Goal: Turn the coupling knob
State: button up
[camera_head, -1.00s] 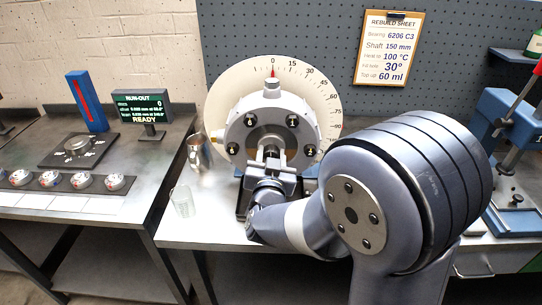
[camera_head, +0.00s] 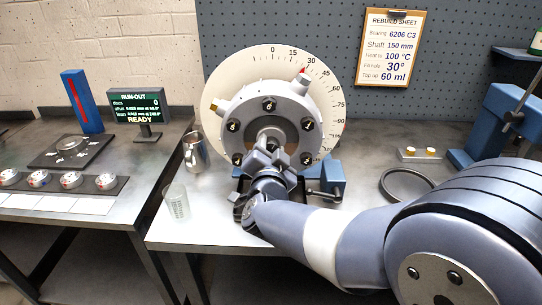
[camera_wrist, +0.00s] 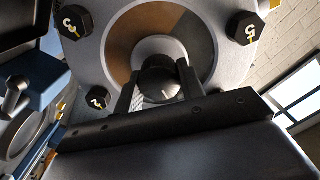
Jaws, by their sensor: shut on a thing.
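The rotor housing (camera_head: 240,118) faces me, a round grey body with numbered dark bolts, in front of a pale degree dial (camera_head: 222,78). Its red-tipped fitting (camera_head: 303,76) points near the 30 mark. The dark coupling knob (camera_wrist: 160,84), with a pale line on its face, sits at the housing's centre in the wrist view. My gripper (camera_wrist: 158,78) is shut on it, one finger on each side. In the head view my gripper (camera_head: 266,158) reaches the housing's lower centre and hides the knob.
A metal jug (camera_head: 195,152) and a clear beaker (camera_head: 177,202) stand left of the rotor. A blue vise-like stand (camera_head: 330,180) is right of my gripper. A dark ring (camera_head: 384,190) lies behind my arm. The rebuild sheet (camera_head: 390,48) shows a 30° fill hole.

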dwell(0.3)
jog(key=o, duration=1)
jog(key=s, duration=1)
jog(key=shift+s+a, duration=0.15)
jog(key=shift+s, duration=0.25)
jog(key=shift+w, duration=0.1)
jog(key=w, duration=1)
jog(key=shift+w+d, duration=0.2)
jog(key=shift+w, duration=0.2)
jog(key=shift+s, duration=0.1)
